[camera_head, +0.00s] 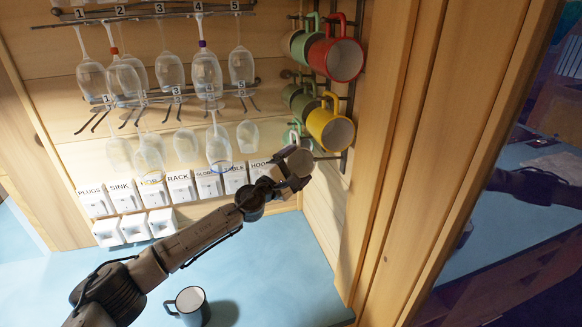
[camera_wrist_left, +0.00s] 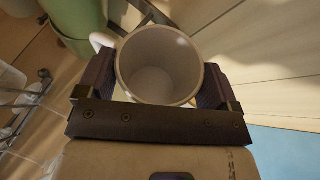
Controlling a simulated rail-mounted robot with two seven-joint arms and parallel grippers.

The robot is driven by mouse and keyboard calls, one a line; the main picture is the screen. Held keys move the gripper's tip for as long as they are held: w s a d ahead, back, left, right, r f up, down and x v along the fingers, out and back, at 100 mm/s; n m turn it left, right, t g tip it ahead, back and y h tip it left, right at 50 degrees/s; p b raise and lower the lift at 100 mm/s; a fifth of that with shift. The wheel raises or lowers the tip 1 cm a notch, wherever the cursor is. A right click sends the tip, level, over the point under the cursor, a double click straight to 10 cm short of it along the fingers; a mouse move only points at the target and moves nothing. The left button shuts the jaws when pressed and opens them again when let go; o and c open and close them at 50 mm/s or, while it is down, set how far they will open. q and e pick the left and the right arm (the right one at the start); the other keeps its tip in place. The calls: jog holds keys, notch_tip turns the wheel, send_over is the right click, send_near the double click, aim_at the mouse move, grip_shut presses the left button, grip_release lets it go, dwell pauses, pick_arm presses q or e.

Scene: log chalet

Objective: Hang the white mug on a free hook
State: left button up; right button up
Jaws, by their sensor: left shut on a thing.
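My left gripper (camera_head: 293,170) is shut on the white mug (camera_head: 300,161) and holds it up near the lower part of the dark mug rack (camera_head: 346,150) on the right wall. In the left wrist view the white mug (camera_wrist_left: 160,62) sits between both fingers with its open mouth facing the camera. Its handle (camera_wrist_left: 102,41) points to the upper left, close to a green mug (camera_wrist_left: 76,18). I cannot tell whether the handle touches a hook. My right gripper is not in view.
A red mug (camera_head: 341,58), a yellow mug (camera_head: 329,127) and several green mugs (camera_head: 304,46) hang on the rack above. Stemmed glasses (camera_head: 207,75) hang at the left. White labelled boxes (camera_head: 180,186) line the back wall. A grey-blue mug (camera_head: 190,303) stands on the blue counter (camera_head: 280,265).

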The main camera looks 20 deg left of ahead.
aim_at(311, 166)
pick_arm(q)
jog(key=shift+w+d+b, duration=0.4)
jog(key=shift+w+d, duration=0.75)
jog(key=shift+d, duration=0.25)
jog(key=shift+w+d+f+b, duration=0.15)
jog(key=shift+f+b, duration=0.15)
jog(key=shift+f, duration=0.05)
jog(key=o, duration=1)
jog(key=shift+f, duration=0.15)
dwell(0.5)
